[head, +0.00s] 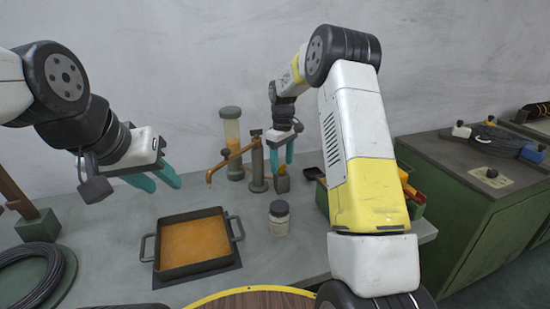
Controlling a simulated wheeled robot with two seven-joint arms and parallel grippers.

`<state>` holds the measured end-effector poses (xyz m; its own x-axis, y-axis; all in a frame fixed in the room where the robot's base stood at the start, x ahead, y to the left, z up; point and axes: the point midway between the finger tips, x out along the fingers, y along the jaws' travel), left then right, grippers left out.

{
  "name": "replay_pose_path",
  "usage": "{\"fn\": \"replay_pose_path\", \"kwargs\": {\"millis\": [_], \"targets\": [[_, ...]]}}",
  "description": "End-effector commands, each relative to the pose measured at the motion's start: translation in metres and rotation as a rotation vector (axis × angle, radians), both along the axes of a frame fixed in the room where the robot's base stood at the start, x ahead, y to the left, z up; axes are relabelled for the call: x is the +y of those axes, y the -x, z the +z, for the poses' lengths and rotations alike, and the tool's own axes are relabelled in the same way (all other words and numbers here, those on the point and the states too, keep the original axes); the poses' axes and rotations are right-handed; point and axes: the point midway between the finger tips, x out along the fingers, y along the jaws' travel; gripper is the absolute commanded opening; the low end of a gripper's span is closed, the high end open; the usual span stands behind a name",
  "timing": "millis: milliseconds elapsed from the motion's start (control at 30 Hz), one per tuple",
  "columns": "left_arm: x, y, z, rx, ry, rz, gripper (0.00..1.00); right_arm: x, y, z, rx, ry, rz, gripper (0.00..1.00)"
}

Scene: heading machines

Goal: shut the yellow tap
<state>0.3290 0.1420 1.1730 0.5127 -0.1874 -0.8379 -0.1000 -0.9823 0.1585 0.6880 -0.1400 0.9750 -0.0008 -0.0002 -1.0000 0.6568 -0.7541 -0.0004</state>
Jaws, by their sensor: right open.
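The tap stands on the grey bench near the wall, in the middle of the head view. It has a mustard-yellow spout (226,163) reaching left and a grey upright body (257,168). A small yellow part (281,169) shows at its right, by the teal fingers of my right gripper (282,158). That gripper is open, pointing down just right of the tap body; I cannot tell whether it touches. My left gripper (154,181) is open and empty, left of the tap and above the bench.
A dark square pan (153,247) with orange contents sits in front of the tap. A lidded jar (279,219) stands right of it. A clear cylinder with amber contents (232,134) is behind the spout. A coiled black hose (30,275) lies at left; a green cabinet (462,215) stands at right.

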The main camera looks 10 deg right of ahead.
Motion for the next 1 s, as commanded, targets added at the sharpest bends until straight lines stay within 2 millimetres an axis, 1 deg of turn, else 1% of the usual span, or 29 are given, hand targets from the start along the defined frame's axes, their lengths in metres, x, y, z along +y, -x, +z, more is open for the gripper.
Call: {"fn": "replay_pose_path", "kwargs": {"millis": [267,367,500,600,833,1000], "targets": [[0.0,0.0,0.0,0.0,0.0,0.0,0.36,-0.0002,-0.0001,-0.0023,-0.001,0.0,0.0,0.62],[0.0,-0.0001,-0.0001,0.0,0.0,0.0,0.36,-0.0002,-0.0001,-0.0022,-0.001,-0.001,0.0,0.44],[0.0,-0.0001,-0.0001,0.0,0.0,0.0,0.36,-0.0001,-0.0001,-0.0022,-0.001,-0.001,0.0,0.17],[0.0,0.0,0.0,0.0,0.0,0.0,0.36,-0.0001,-0.0001,-0.0021,-0.001,0.0,0.0,0.0],[0.0,0.0,0.0,0.0,0.0,0.0,0.36,-0.0002,-0.0002,-0.002,-0.001,0.001,-0.027,0.0],[0.0,0.0,0.0,0.0,0.0,0.0,0.36,-0.0001,-0.0002,-0.0019,-0.001,0.0,-0.105,0.0]]}}
